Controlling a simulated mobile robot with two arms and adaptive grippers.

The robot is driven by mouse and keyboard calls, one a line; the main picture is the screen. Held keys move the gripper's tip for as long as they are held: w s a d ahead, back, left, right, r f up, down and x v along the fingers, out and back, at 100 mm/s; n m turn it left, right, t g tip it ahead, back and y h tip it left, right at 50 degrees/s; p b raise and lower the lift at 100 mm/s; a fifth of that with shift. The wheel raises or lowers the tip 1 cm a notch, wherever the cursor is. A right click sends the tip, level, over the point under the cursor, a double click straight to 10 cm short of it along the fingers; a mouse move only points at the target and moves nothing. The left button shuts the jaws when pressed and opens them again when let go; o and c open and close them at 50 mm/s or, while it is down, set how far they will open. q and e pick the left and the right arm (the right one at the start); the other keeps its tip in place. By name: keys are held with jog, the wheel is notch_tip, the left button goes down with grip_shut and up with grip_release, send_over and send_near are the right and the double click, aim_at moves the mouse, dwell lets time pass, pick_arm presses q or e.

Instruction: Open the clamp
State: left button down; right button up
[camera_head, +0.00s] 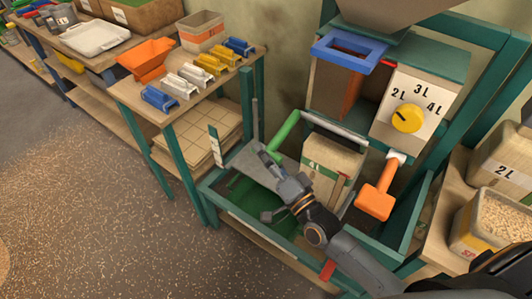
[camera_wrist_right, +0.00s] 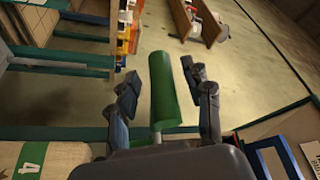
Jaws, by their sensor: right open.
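The clamp shows as a pale bar (camera_head: 334,129) along the top of the 4L bag (camera_head: 331,165), with a green handle (camera_head: 284,136) sticking out at its left end. My right gripper (camera_head: 264,185) is open, below and in front of the handle in the head view. In the right wrist view the green handle (camera_wrist_right: 163,88) lies between the spread fingers of my right gripper (camera_wrist_right: 160,78), with gaps on both sides. The bag's 4 label (camera_wrist_right: 32,160) shows at the lower left there. My left gripper is not in view.
The bag stands in a green-framed machine below a blue-rimmed chute (camera_head: 349,50). A dial box (camera_head: 420,100) with a yellow knob and an orange-handled lever (camera_head: 376,200) are to the right. A wooden bench (camera_head: 180,110) with coloured parts stands left.

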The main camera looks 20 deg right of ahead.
jog(key=shift+c, duration=0.2)
grip_shut()
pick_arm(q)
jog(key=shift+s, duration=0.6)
